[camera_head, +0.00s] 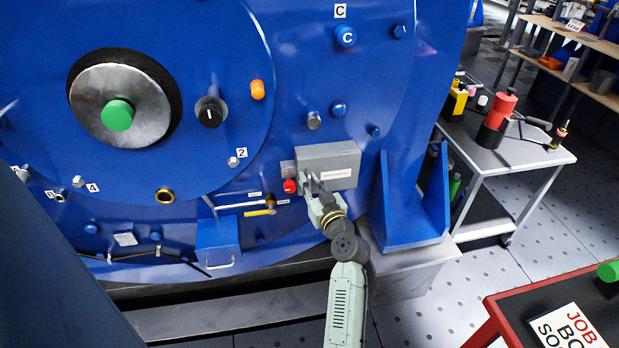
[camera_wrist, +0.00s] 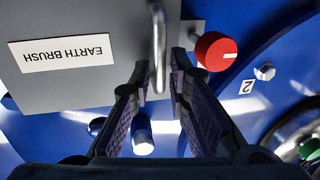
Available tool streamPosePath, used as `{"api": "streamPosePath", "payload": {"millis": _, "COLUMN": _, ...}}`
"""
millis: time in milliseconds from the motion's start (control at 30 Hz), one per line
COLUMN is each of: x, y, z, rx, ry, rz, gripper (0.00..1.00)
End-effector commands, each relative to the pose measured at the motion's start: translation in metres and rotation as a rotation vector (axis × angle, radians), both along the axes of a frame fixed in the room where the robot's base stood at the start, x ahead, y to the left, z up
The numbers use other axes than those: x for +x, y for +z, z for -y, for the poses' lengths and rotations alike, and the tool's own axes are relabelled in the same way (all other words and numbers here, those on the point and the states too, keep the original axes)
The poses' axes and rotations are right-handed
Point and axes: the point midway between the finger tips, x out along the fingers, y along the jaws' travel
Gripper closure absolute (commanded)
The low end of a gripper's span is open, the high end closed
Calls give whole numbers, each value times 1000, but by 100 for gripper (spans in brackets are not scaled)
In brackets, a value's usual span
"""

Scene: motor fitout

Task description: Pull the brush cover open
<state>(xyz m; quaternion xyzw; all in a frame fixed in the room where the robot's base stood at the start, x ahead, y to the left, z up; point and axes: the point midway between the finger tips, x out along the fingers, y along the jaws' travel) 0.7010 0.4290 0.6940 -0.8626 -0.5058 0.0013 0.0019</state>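The brush cover (camera_head: 335,160) is a grey box on the blue motor housing, in the lower middle of the head view. It looks closed. In the wrist view the cover (camera_wrist: 75,85) carries an upside-down "EARTH BRUSH" label (camera_wrist: 62,53) and a shiny metal bar handle (camera_wrist: 158,45). My gripper (camera_wrist: 160,72) has its two dark fingers apart, one on each side of the handle's end, with gaps visible. In the head view my gripper (camera_head: 314,187) is at the cover's lower left edge, and its fingertips are hard to make out.
A red knob (camera_head: 290,187) sits just left of the cover, close to a finger in the wrist view (camera_wrist: 215,51). A yellow-handled valve (camera_head: 262,211) is lower left. A blue bracket (camera_head: 410,215) stands right of the cover. A red-edged table (camera_head: 500,307) is at lower right.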

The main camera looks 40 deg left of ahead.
Motion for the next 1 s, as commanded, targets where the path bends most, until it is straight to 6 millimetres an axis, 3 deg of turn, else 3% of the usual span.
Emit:
{"api": "streamPosePath", "payload": {"millis": 367, "x": 3, "y": 0, "z": -6, "rx": 0, "ry": 0, "rz": 0, "gripper": 84}}
{"api": "streamPosePath", "payload": {"millis": 600, "x": 3, "y": 0, "z": -5, "rx": 0, "ry": 0, "rz": 0, "gripper": 100}}
{"api": "streamPosePath", "payload": {"millis": 1000, "x": 3, "y": 0, "z": -5, "rx": 0, "ry": 0, "rz": 1, "gripper": 100}}
